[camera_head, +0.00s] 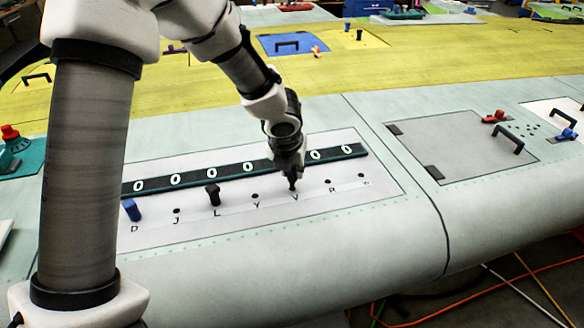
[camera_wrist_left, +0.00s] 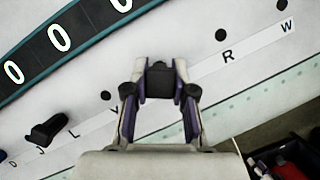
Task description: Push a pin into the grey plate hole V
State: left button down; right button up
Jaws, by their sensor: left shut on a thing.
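The pale grey plate (camera_head: 262,217) has a row of small holes with a lettered strip: D, J, L, Y, V, R, W. My left gripper (camera_head: 290,172) points down over the letter V. In the left wrist view its fingers (camera_wrist_left: 160,92) are shut on a black pin (camera_wrist_left: 159,76). The pin and gripper cover hole V, so I cannot tell how deep the pin sits. A black pin (camera_head: 212,194) stands at L and a blue pin (camera_head: 130,209) at D. The hole at R (camera_wrist_left: 222,35) is empty. My right gripper is not in view.
A dark strip with white ovals (camera_head: 208,175) runs behind the hole row. To the right lies a grey panel (camera_head: 450,145) with a black handle (camera_head: 508,141) and a red clamp (camera_head: 495,117). The wing's curved front edge is clear.

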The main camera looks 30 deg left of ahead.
pick_arm(q)
jog(key=shift+f+b, duration=1.25)
jog(key=shift+f, duration=0.25)
jog(key=c, duration=0.9)
grip_release()
jog(key=v, duration=1.2)
jog(key=shift+w+r, duration=0.1)
